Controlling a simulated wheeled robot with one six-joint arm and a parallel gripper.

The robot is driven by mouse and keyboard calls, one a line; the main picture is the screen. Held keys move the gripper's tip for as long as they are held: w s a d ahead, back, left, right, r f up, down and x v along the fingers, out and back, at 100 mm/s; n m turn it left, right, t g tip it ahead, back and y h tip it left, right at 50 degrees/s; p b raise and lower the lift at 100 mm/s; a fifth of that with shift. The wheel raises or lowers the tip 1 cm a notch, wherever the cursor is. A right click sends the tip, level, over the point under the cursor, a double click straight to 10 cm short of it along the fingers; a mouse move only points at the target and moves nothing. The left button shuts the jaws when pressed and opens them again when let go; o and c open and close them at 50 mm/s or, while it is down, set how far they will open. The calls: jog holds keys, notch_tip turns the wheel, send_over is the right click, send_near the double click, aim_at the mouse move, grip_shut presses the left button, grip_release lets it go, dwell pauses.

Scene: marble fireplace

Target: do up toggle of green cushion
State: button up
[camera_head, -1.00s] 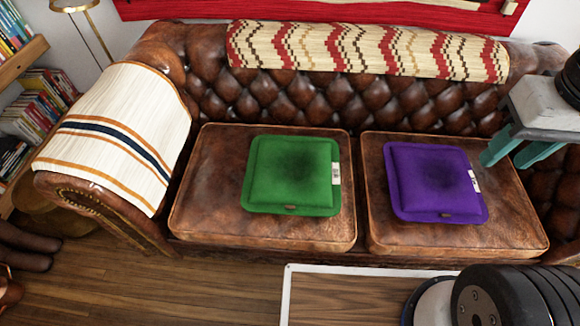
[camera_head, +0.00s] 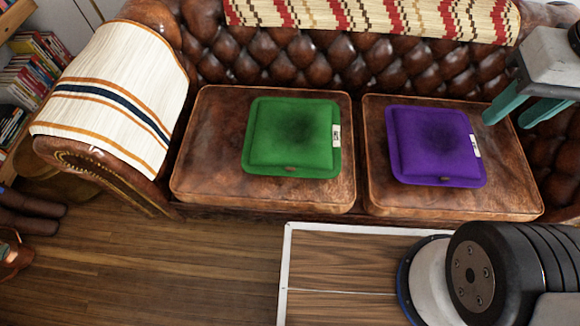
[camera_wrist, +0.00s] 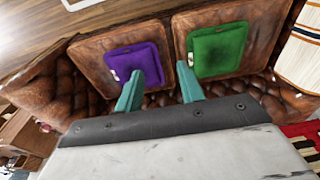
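The green cushion (camera_head: 292,136) lies flat on the left seat of a brown leather sofa. A small brown toggle (camera_head: 291,169) sits at its front edge, and a white label (camera_head: 336,136) is on its right side. Whether the toggle is fastened is too small to tell. The cushion also shows in the wrist view (camera_wrist: 218,50), beyond the right finger. My gripper (camera_head: 514,112) is at the upper right in the head view, above the sofa's right end. Its teal fingers (camera_wrist: 158,88) are spread apart with nothing between them. It is well away from the green cushion.
A purple cushion (camera_head: 436,146) with a similar toggle lies on the right seat, between my gripper and the green cushion. A striped cream throw (camera_head: 118,95) covers the left armrest. A patterned blanket (camera_head: 375,18) hangs over the backrest. Wooden floor (camera_head: 150,265) is clear at front left.

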jog(key=shift+o, duration=1.2)
jog(key=shift+a, duration=0.1)
jog(key=g, duration=0.2)
send_over(290, 168)
notch_tip(290, 168, down, 48)
jog(key=shift+s+r, duration=0.1)
jog(key=shift+r, duration=0.05)
jog(key=shift+f+t, duration=0.25)
jog(key=shift+t, duration=0.05)
notch_tip(290, 168, down, 7)
jog(key=shift+f, duration=0.15)
